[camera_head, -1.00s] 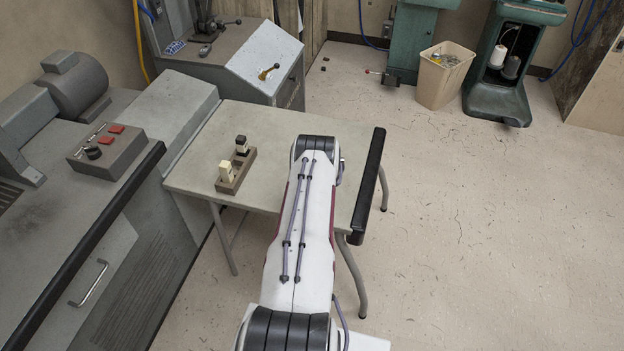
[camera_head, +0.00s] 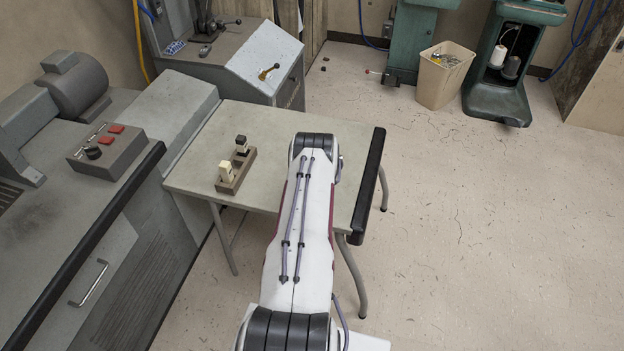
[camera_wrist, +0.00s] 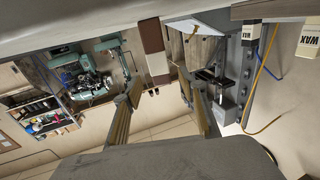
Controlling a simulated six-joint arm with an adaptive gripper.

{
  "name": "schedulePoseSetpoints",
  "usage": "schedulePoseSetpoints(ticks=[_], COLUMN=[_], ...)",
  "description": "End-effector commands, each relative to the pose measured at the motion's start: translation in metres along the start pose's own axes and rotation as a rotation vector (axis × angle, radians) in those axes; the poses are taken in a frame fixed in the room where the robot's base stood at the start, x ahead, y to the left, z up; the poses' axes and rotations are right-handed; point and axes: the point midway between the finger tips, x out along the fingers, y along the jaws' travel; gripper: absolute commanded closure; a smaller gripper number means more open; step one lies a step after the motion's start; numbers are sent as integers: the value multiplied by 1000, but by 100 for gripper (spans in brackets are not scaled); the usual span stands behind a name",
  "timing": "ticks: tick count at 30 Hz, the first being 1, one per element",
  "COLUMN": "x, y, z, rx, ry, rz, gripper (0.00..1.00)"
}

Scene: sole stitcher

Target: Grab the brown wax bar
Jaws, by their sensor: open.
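The brown wax bar (camera_wrist: 158,67) shows in the wrist view, where the picture is upside down. It is brown with a pale band and stands at the pale grey tabletop. My gripper (camera_wrist: 160,82) is open and empty. Its two fingers appear on either side of the bar, with the bar beyond their tips; contact cannot be seen. In the head view my arm hides the gripper and the brown bar.
A brown holder (camera_head: 234,175) on the small table (camera_head: 205,145) carries a cream bar (camera_head: 227,171) and a dark bar (camera_head: 241,143). The table has a black edge (camera_head: 370,180) at right. A grey machine (camera_head: 120,140) borders it at left.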

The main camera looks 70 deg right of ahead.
Motion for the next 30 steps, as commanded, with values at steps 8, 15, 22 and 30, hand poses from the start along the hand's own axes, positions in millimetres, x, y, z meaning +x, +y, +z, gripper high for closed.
schedulePoseSetpoints(ticks=[8, 15, 22, 30], x=[11, 35, 51, 52], y=[0, -1, -1, -1], z=[0, 0, 1, 1], rx=[0, -1, 0, 0], ry=[2, 3, 2, 0], rz=[0, -1, 0, 0], gripper=[58, 58, 58, 58])
